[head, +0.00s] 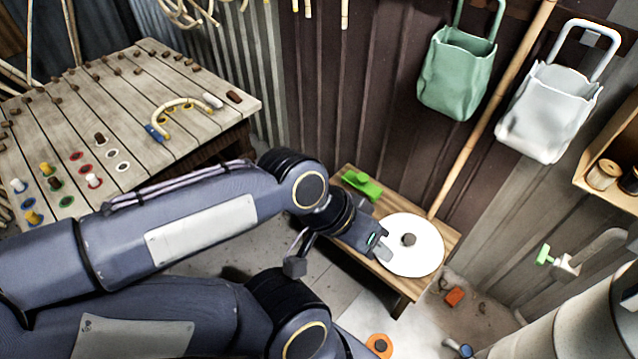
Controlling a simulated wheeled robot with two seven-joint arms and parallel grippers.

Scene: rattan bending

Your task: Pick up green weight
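A bright green piece (362,184), which looks like the green weight, lies at the back left end of a low wooden bench (405,284). My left gripper (386,250) is over the bench, in front of the green piece and apart from it. Its fingertips are at the left edge of a white disc (425,257) with a dark knob in its middle. The fingers are small and partly hidden, so I cannot tell whether they are open or shut. My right gripper is not in view; only links of its arm show at the bottom.
A slatted table (130,85) with pegs and a bent rattan piece stands at left. A green bag (457,72) and a white bag (548,115) hang behind the bench. An orange block (454,297) lies on the floor. A pole leans behind the bench.

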